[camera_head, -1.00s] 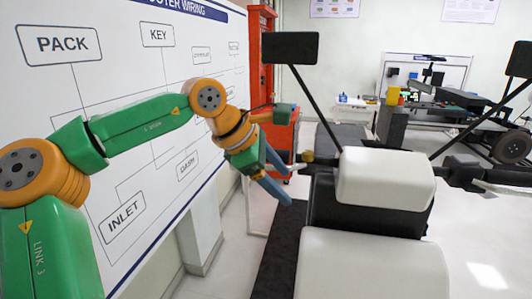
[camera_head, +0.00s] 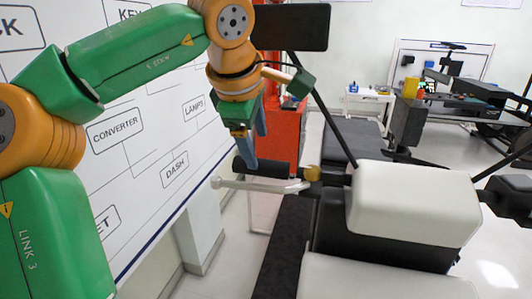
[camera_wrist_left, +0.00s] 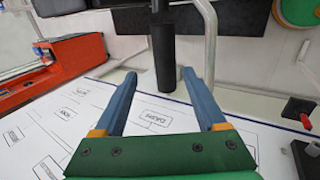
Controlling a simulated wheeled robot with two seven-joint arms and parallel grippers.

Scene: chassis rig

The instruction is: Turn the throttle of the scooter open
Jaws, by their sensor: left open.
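The scooter's black handlebar grip (camera_head: 268,168) sticks out to the left of the white scooter body (camera_head: 412,200), with a brass collar (camera_head: 313,173) at its inner end. A silver lever (camera_head: 262,186) runs along its near side. My left gripper (camera_head: 254,150) is open above the grip, its blue fingers pointing down. In the left wrist view the black grip (camera_wrist_left: 163,55) lies in line with the gap between the open fingertips (camera_wrist_left: 158,77); I cannot tell whether they touch it. The silver lever (camera_wrist_left: 211,35) runs to the right. My right gripper is out of view.
A whiteboard with a wiring diagram (camera_head: 140,150) stands close on the left, beside my left arm. A dark mirror (camera_head: 291,27) rises on a stalk above the grip. A red cabinet (camera_head: 283,135) stands behind. Workbenches are farther back.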

